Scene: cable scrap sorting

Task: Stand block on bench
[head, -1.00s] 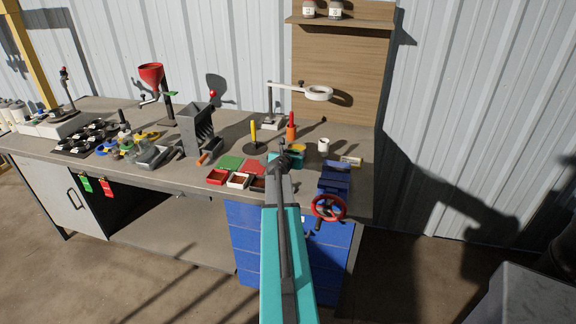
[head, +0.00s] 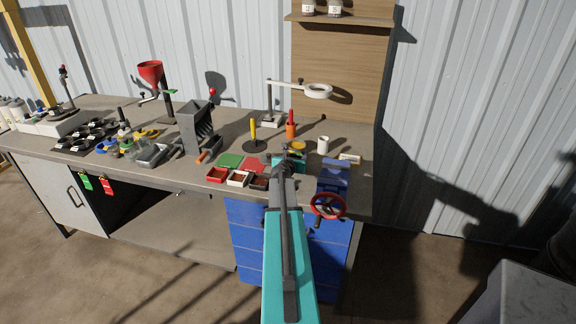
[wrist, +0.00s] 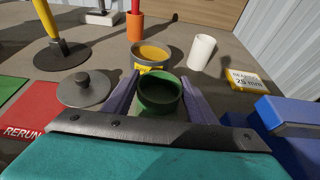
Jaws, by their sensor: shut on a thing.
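My gripper (wrist: 160,88) is shut on a dark green round cup (wrist: 160,98), one purple finger on each side, in the wrist view. The cup is open at the top; whether its base touches the bench I cannot tell. A small pale block (wrist: 246,80) with a yellow edge and a printed label reading "25 mm" rests on the bench to the right, apart from my gripper. It also shows in the head view (head: 350,158), behind the blue vise.
Close ahead are a grey bowl with yellow contents (wrist: 152,54), a white cup (wrist: 201,52) and an orange holder (wrist: 135,26). A grey knobbed lid (wrist: 84,92) lies left. The blue vise (head: 333,176) stands right. Small bins (head: 238,179) line the front edge.

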